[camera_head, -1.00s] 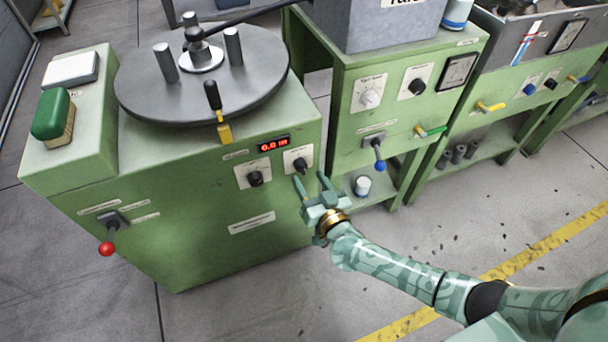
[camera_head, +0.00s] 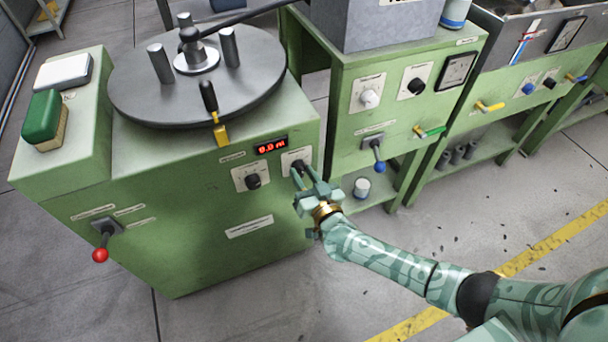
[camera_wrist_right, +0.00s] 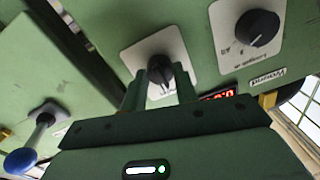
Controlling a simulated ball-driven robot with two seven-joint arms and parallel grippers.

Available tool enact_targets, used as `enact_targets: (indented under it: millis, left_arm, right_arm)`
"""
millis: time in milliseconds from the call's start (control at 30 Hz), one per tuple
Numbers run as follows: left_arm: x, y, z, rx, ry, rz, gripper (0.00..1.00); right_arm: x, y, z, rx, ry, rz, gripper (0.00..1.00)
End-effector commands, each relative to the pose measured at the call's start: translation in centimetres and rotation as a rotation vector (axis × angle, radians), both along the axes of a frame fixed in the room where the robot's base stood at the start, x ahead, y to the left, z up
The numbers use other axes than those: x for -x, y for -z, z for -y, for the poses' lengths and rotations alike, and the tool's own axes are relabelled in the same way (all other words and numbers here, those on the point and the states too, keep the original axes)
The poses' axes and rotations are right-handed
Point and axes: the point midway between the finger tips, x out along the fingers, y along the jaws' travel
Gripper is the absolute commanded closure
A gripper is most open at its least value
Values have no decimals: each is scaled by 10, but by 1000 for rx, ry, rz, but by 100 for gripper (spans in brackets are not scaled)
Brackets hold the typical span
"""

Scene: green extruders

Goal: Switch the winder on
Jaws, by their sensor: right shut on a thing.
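The winder (camera_head: 215,225) is the green cabinet with a round grey turntable (camera_head: 150,103) on top. A red digital display (camera_head: 270,145) is lit on its front. Below and right of the display is a black knob (camera_head: 297,167) on a white plate, partly hidden by my fingers. My right gripper (camera_head: 304,175) is shut on this knob. In the right wrist view the fingers stand on either side of the knob (camera_wrist_right: 159,73). A second black knob (camera_head: 252,181) sits to its left. A red-tipped lever (camera_head: 101,255) is at the lower left of the cabinet. My left gripper is not in view.
A neighbouring green machine (camera_head: 345,128) stands close on the right, with a blue-tipped lever (camera_head: 379,166) near my right gripper. A yellow-based lever (camera_head: 220,132) rises by the turntable.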

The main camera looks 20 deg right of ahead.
Motion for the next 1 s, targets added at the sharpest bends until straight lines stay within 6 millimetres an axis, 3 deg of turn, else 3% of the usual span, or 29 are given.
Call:
enact_targets:
  millis: [367, 1000]
  left_arm:
    - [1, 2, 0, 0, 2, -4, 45]
    - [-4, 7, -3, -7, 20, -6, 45]
  right_arm:
    - [0, 2, 0, -201, 1, -9, 94]
    - [1, 3, -1, -783, 1, -30, 94]
